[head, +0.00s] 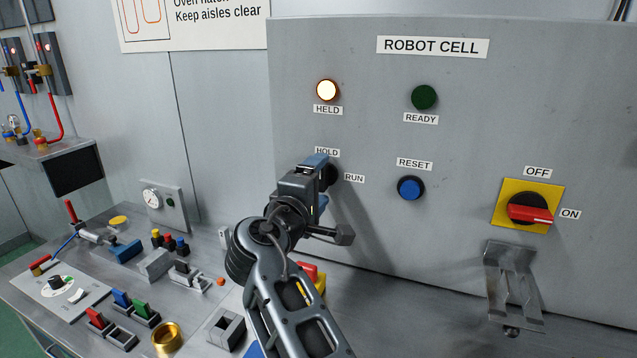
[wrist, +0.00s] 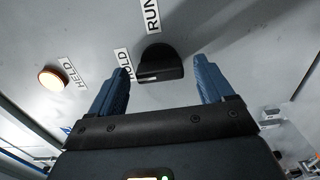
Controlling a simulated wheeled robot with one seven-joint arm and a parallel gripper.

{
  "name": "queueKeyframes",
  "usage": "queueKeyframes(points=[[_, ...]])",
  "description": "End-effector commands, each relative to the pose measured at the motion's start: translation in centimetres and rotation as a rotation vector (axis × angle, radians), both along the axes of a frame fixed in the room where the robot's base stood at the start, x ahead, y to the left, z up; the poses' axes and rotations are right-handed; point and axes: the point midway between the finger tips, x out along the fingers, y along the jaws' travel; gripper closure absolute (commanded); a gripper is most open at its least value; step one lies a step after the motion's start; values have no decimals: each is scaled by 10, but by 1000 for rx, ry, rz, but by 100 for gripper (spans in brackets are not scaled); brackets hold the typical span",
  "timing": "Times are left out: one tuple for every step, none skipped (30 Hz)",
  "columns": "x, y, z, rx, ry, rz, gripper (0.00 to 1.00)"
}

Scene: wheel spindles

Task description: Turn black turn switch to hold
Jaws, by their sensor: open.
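The black turn switch (head: 333,174) is on the grey ROBOT CELL panel, between the HOLD label (head: 327,152) and the RUN label (head: 354,178). My gripper partly hides it in the head view. In the wrist view the switch (wrist: 160,63) shows as a black knob with a short white mark on its lower left edge. I see no clear contact.
The HELD lamp (head: 326,90) glows; the READY lamp (head: 424,97) is dark green. A blue RESET button (head: 410,188) and a red switch on a yellow plate (head: 501,204) are to the right. A metal bracket (head: 511,280) juts below. A cluttered bench (head: 195,290) stands at left.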

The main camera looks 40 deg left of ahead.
Motion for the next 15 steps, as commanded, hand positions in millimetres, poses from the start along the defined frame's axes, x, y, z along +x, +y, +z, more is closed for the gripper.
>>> queueKeyframes(points=[[-6, -1, -2, 0, 1, 2, 19], [-9, -1, -2, 1, 1, 2, 19], [-14, -3, -2, 2, 1, 2, 19], [-19, -4, -3, 2, 1, 2, 19], [-23, -5, -3, 1, 1, 3, 19], [-30, -6, -3, 2, 1, 3, 19], [-35, -7, -3, 2, 1, 3, 19], [-40, -9, -3, 1, 1, 3, 19], [-46, -10, -3, 2, 1, 3, 19], [-50, -11, -2, 2, 1, 2, 19], [-54, -12, -2, 2, 1, 2, 19], [-59, -13, -3, 0, 1, 3, 19], [-62, -14, -2, 1, 0, 3, 19], [-64, -15, -2, 1, 0, 2, 19], [-67, -15, -1, 1, 0, 1, 19]])
